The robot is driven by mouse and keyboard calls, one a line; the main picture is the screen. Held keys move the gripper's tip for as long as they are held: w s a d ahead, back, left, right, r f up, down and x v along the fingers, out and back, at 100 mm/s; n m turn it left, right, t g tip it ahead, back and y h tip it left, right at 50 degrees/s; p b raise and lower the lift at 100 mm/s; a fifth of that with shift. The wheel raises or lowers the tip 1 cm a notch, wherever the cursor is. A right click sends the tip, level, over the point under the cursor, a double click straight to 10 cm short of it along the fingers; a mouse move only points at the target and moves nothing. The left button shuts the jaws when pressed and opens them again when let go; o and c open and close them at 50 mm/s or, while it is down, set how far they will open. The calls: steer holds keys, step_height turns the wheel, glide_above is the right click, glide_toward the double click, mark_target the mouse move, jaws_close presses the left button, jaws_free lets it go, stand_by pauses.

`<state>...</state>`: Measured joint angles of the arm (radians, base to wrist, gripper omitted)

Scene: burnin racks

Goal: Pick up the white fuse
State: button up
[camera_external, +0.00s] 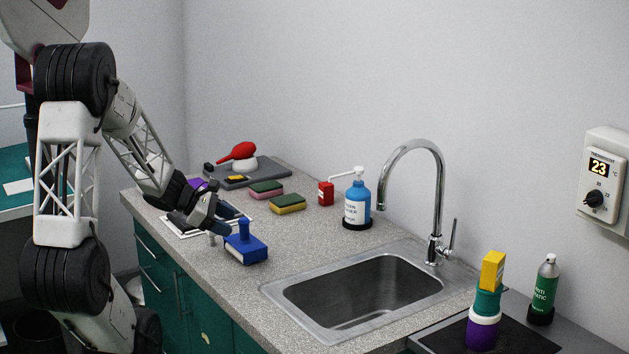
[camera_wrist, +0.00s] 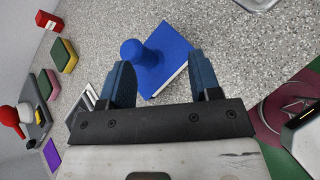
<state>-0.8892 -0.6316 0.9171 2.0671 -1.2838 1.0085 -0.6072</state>
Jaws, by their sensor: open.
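My gripper (camera_external: 229,218) is low over the counter, beside a blue box (camera_external: 247,250) and a blue knobbed piece at that box. In the wrist view my gripper (camera_wrist: 162,80) has its two blue fingers apart, with the blue knobbed piece (camera_wrist: 138,53) and part of the blue box (camera_wrist: 170,45) beyond and between them. Nothing is visibly held.
A white sheet with dark borders (camera_external: 180,232) lies under my gripper. Sponges (camera_external: 287,204), a red box (camera_external: 326,193), a blue pump bottle (camera_external: 357,204) and a grey tray (camera_external: 268,172) stand farther back. The sink (camera_external: 360,292) lies right; bare counter separates it from the blue box.

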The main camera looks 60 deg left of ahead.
mark_target(212, 236)
steer(key=s+a+f+n+t+y, duration=0.1)
steer(key=a+n, duration=0.1)
steer(key=a, duration=0.2)
steer(key=s+a+f+n+t+y, duration=0.1)
steer(key=a+f+n, duration=0.1)
steer(key=a+n, duration=0.1)
steer(key=s+a+f+n+t+y, duration=0.1)
steer(key=s+a+f+n, duration=0.1)
steer(key=a, duration=0.3)
steer(key=shift+f+n+y, duration=0.1)
steer(key=shift+n+y, duration=0.3)
steer(key=shift+n, duration=0.1)
steer(key=shift+x, duration=1.25)
steer(key=shift+w, duration=0.15)
steer(key=shift+x, duration=2.45)
steer(key=shift+a, duration=0.1)
steer(key=c, duration=1)
